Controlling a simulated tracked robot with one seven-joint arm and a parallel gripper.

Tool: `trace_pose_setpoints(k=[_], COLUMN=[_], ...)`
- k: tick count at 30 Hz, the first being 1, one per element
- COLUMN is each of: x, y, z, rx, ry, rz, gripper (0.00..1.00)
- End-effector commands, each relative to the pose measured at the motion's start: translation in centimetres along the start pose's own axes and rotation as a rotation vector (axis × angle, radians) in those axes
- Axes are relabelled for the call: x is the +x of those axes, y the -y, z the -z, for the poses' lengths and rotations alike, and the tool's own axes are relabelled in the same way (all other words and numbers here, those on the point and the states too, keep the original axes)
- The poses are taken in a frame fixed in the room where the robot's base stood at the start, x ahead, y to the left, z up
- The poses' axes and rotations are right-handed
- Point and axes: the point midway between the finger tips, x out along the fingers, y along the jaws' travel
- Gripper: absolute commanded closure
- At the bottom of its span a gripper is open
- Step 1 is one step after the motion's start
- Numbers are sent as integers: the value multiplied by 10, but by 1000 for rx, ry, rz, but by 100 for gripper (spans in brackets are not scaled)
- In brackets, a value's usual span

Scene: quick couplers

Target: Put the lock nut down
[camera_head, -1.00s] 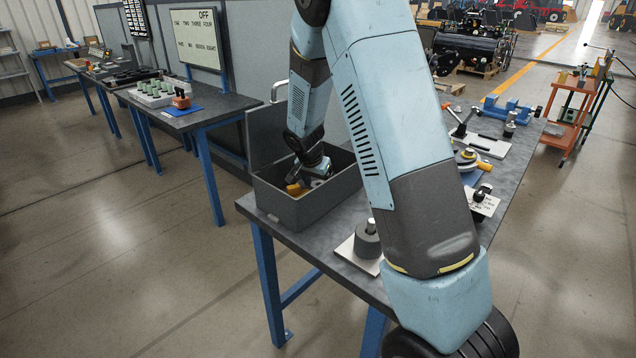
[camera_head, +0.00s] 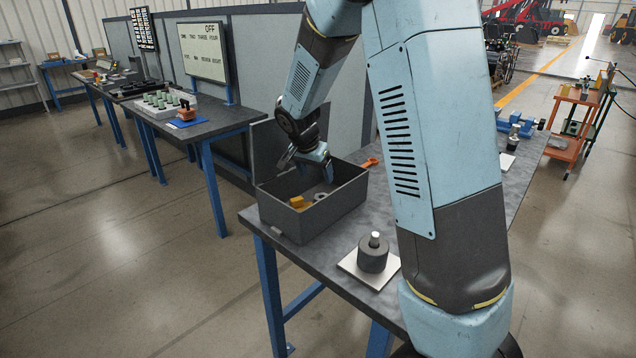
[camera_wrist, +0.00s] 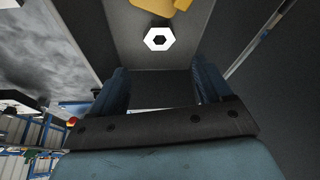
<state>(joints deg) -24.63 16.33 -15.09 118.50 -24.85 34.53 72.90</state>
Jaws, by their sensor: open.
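The lock nut is a pale hexagonal nut with a dark hole (camera_wrist: 158,39). It lies on the floor of the grey open box, and in the head view it is a small light ring (camera_head: 320,197) inside that box (camera_head: 318,219). My gripper (camera_wrist: 162,82) is open, with its two blue fingers apart and nothing between them.
The box stands at the left end of the table, its lid raised behind. A grey cylinder with a pin stands on a white plate (camera_head: 350,264) in front. An orange tool (camera_head: 371,163) lies behind the box. My arm hides much of the table on the right.

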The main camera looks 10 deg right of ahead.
Motion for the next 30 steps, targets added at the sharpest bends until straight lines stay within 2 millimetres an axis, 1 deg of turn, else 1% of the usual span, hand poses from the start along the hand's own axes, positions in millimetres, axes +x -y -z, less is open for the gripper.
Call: trace_pose_setpoints(k=[1,7,11,20,24,30], x=[-5,-18,-35,-94,-120,-154], y=[0,-3,-17,-73,-99,-136], z=[0,0,3,0,-6,-19], rx=[0,-2,-23,-122,-178,-260], ry=[0,3,12,42,47,45], rz=[1,3,19,85,120,167], gripper=[22,22,22,22,22,22])
